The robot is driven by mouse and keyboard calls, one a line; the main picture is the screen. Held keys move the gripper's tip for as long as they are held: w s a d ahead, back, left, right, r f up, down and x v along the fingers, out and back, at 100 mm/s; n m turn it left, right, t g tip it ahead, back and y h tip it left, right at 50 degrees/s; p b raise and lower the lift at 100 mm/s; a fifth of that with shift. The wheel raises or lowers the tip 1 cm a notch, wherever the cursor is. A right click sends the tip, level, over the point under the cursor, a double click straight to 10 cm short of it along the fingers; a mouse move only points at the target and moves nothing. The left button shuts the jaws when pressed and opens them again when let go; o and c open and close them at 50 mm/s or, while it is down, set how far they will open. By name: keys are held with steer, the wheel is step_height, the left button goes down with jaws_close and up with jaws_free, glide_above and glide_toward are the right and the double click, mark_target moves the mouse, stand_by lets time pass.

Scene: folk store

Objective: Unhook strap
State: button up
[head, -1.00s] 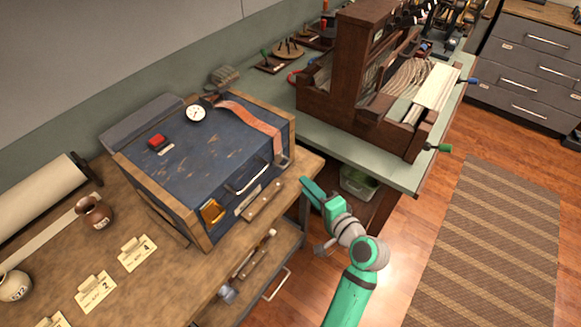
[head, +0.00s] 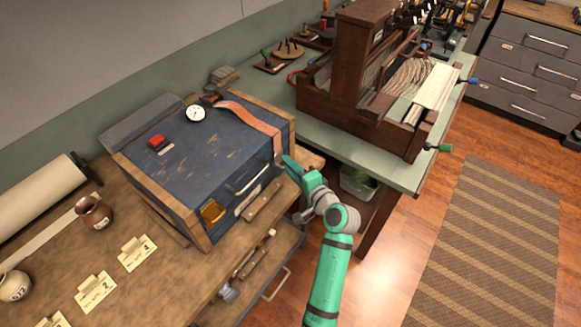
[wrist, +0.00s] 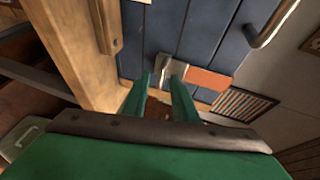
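The orange-red strap (head: 250,115) runs across the lid of the dark blue wood-edged chest (head: 190,160) and over its front right edge. In the wrist view the strap (wrist: 208,79) ends in a metal buckle or hook (wrist: 166,69) against the chest's blue planks. My green gripper (head: 284,160) is at the chest's front right corner, by the strap's end, and covers that end in the head view. In the wrist view my gripper (wrist: 162,78) has its two fingers apart, with the metal piece at and between the tips. I cannot tell whether they touch it.
The chest's metal handle (head: 247,178) is left of my gripper; it also shows in the wrist view (wrist: 270,25). A gauge (head: 195,114) and a red button (head: 157,142) are on the lid. An open drawer (head: 265,262) juts out below. The green-topped bench (head: 345,145) stands right.

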jaws_close()
steer(key=shift+w+a, duration=0.1)
